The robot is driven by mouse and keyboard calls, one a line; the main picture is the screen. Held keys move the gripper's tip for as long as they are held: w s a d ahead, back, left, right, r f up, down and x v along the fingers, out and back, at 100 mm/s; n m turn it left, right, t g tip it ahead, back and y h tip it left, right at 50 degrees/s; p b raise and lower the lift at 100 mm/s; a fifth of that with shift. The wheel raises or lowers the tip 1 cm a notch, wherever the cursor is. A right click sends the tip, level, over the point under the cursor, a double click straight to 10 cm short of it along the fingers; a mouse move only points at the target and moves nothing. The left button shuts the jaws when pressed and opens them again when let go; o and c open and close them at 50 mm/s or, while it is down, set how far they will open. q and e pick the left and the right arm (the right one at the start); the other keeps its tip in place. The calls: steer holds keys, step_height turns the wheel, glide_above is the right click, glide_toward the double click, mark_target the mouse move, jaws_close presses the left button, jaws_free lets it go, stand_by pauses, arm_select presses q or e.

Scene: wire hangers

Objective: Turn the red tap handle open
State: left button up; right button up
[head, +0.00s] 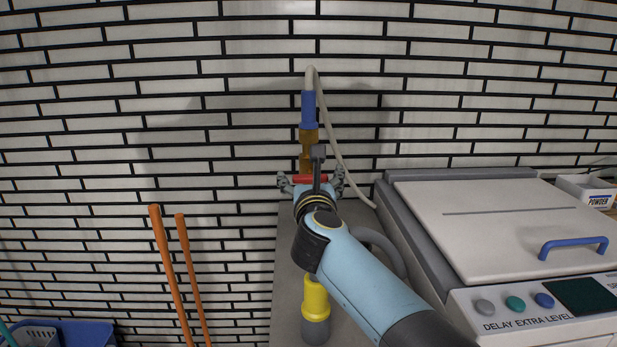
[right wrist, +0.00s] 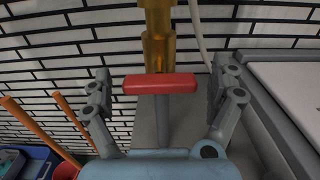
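The red tap handle (head: 303,179) is a short horizontal bar on the brass tap body (head: 306,140) at the tiled wall. In the right wrist view the red handle (right wrist: 150,84) lies level, across the brass fitting (right wrist: 158,40). My right gripper (head: 311,180) is at the tap, with one finger to each side of the handle. In the right wrist view the right gripper (right wrist: 161,75) is spread wide, with gaps between both fingers and the bar's ends. My left gripper is not in view.
A blue connector (head: 308,110) and pale hose (head: 337,145) run from the tap. A washing machine (head: 480,225) with a blue lid handle (head: 573,246) and buttons stands right. A yellow and grey object (head: 315,298) is below my arm. Orange poles (head: 171,270) and a blue container (head: 88,332) are left.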

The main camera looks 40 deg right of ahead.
steer(key=shift+c, duration=2.2)
steer(key=c, duration=0.7)
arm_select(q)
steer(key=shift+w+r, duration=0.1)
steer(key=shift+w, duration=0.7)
